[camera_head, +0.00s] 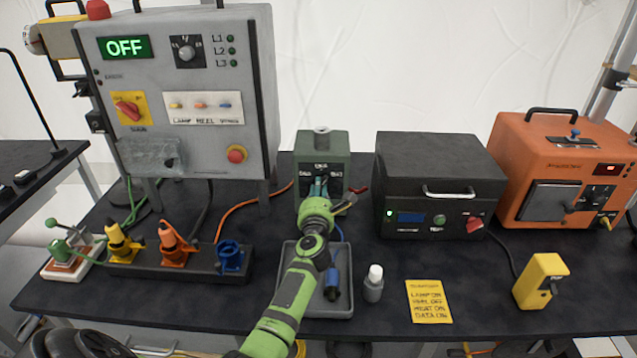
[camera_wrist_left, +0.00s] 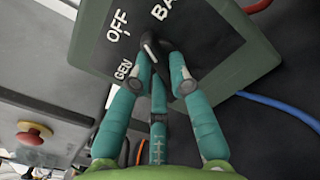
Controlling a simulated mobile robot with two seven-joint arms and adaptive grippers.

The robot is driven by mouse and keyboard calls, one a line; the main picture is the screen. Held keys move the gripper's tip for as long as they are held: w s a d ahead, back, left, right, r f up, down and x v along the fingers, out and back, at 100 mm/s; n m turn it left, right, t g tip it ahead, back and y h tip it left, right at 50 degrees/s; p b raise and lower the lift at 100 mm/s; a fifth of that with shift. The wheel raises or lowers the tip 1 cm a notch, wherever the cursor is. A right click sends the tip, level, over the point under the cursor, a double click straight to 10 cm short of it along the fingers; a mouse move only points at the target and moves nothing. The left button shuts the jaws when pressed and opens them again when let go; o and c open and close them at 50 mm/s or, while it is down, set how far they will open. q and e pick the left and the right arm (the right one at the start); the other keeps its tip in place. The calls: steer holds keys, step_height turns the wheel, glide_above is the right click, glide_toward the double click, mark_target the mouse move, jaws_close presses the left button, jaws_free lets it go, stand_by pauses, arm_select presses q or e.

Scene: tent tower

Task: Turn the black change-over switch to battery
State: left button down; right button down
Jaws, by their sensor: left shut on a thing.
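The change-over switch is on the front of a green box (camera_head: 321,145) at the back middle of the table. In the left wrist view its dark face carries the white words GEN, OFF and the start of BAT, and the black switch handle (camera_wrist_left: 151,43) shows between my fingers. My left gripper (camera_head: 319,186) reaches the face from the front. In the left wrist view its teal fingers (camera_wrist_left: 162,65) are shut on the handle. The fingers hide part of it, so I cannot tell exactly which word it points to. My right gripper is not in view.
A grey cabinet (camera_head: 262,110) with an OFF display stands left; a black unit (camera_head: 440,160) and an orange unit (camera_head: 565,150) stand right. A grey tray (camera_head: 341,306) lies under my arm, beside a small bottle (camera_head: 373,287) and a yellow card (camera_head: 428,301). Coloured plugs stand at left.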

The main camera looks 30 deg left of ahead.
arm_select(q)
steer(key=shift+r+m+p, duration=0.2)
steer(key=shift+m+p, duration=0.7)
steer(key=shift+m, duration=0.7)
steer(key=shift+r+m+p, duration=0.15)
steer(key=shift+m+p, duration=0.7)
steer(key=shift+m, duration=0.75)
steer(key=c, duration=1.1)
jaws_free()
steer(key=shift+c, duration=0.2)
steer(key=shift+f, duration=0.1)
steer(key=shift+f, duration=0.1)
